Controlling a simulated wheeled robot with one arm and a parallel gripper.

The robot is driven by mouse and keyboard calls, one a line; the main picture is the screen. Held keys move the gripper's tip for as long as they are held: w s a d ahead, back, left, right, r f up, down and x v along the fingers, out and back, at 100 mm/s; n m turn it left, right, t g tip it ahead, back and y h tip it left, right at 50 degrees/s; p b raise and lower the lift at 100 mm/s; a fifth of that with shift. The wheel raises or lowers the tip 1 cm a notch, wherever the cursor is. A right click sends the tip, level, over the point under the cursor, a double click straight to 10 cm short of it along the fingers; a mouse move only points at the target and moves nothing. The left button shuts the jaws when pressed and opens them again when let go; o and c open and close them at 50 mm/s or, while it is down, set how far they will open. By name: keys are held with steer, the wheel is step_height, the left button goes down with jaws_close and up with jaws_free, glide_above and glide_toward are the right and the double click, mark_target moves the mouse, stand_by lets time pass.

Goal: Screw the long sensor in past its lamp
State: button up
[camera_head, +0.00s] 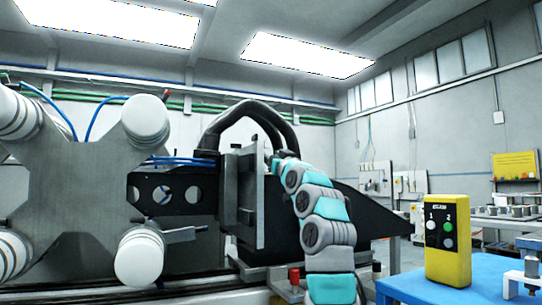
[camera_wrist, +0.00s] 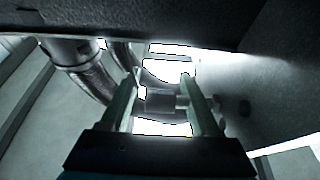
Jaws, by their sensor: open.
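In the wrist view my gripper (camera_wrist: 158,84) is open, its two fingers pointing up into a dark space under a black part. A short grey cylinder (camera_wrist: 160,102) with a narrower right end shows between the fingers; I cannot tell whether it is the long sensor or whether a finger touches it. In the head view my teal and grey arm reaches up to the grey upright plates (camera_head: 243,195), and my gripper is hidden there. A yellow box (camera_head: 447,265) on the right carries numbers 1 and 2, a white round lamp (camera_head: 430,224) and a green one (camera_head: 448,227).
A thick black hose (camera_head: 248,108) arches over the plates and also shows in the wrist view (camera_wrist: 92,82). A large grey cross-shaped part with white rollers (camera_head: 143,258) stands at left. A blue table (camera_head: 405,286) holds the yellow box. A dark sloping panel (camera_head: 365,212) lies behind my arm.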

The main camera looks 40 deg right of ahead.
jaws_close()
stand_by(0.5)
